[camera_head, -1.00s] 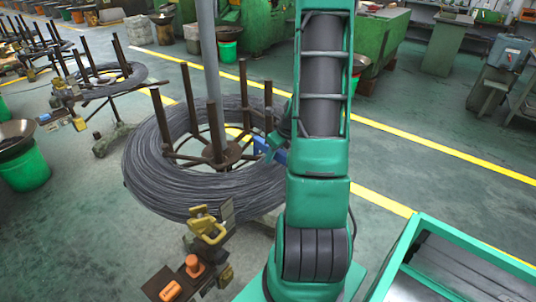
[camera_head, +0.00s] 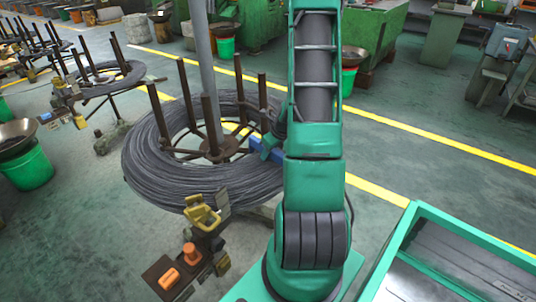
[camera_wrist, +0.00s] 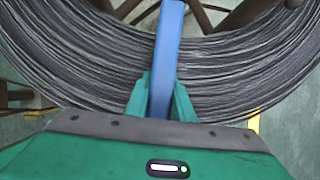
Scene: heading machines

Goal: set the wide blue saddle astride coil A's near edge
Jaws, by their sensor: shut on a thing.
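The wide blue saddle shows in the wrist view (camera_wrist: 168,45) as a long blue bar. It is partly hidden by my arm and fingers in the head view (camera_head: 281,154). My gripper (camera_wrist: 157,97) is shut on it, one green finger on each side. The bar lies across the dark wire strands of the big coil (camera_head: 185,185), the nearest one, which I take as coil A. The saddle is at the right part of the coil's ring in the head view. Whether it touches the wire or hangs just above, I cannot tell.
Upright brown posts (camera_head: 210,120) stand inside the coil around a grey pole (camera_head: 207,60). A yellow-handled fixture (camera_head: 203,215) stands at the coil's front. A green-rimmed tray (camera_head: 400,245) is at the right. Another coil (camera_head: 105,82) stands behind left.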

